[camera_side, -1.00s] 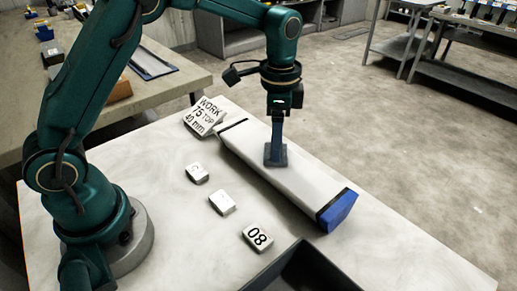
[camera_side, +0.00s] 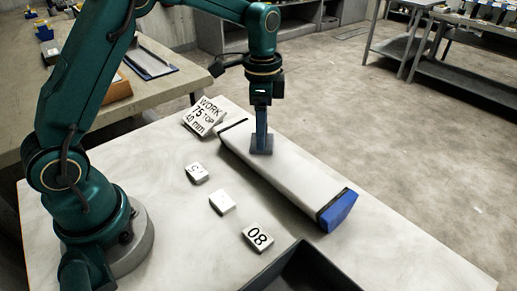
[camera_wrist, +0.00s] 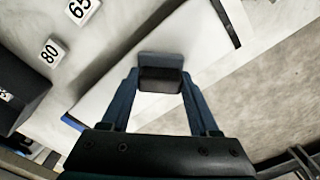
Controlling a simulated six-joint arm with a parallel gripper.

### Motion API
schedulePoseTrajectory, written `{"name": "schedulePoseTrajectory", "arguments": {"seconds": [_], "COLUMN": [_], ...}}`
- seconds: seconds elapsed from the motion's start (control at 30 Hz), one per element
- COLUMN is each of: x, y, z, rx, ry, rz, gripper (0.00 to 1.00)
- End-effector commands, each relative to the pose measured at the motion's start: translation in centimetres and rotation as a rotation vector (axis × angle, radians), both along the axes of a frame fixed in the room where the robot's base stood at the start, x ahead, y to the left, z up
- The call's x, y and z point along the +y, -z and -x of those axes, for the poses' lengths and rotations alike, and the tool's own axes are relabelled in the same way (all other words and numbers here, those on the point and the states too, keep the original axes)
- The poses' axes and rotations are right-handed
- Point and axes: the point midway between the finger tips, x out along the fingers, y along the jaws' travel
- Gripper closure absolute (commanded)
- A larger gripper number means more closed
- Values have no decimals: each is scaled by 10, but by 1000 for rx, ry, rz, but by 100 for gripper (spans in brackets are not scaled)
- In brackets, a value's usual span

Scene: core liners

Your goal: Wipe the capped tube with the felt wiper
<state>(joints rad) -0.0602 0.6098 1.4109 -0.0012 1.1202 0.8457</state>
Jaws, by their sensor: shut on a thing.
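The capped tube (camera_side: 298,182) is a long pale bar lying diagonally on the table, with a blue cap (camera_side: 338,211) at its near right end and dark bands near both ends. It also shows in the wrist view (camera_wrist: 190,45). My gripper (camera_side: 262,128) points down over the tube's far half and is shut on the felt wiper (camera_side: 262,150), a blue-grey block. The wiper stands on the tube's upper face and appears to touch it. In the wrist view the wiper (camera_wrist: 161,60) sits between the two blue fingers, its underside hidden.
Small white blocks (camera_side: 197,173) (camera_side: 222,202) and one marked 80 (camera_side: 258,237) lie left of the tube. A dark tray (camera_side: 300,270) is at the near edge.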

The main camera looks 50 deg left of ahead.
Motion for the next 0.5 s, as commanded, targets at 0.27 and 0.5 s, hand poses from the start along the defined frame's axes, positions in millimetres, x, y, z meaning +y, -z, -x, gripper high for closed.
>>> {"name": "schedulePoseTrajectory", "arguments": {"seconds": [0.27, 0.5], "x": [26, 48], "y": [0, 0], "z": [0, 0], "rx": [1, 1], "ry": [-3, -3], "rz": [-1, -1], "gripper": [83, 83]}}
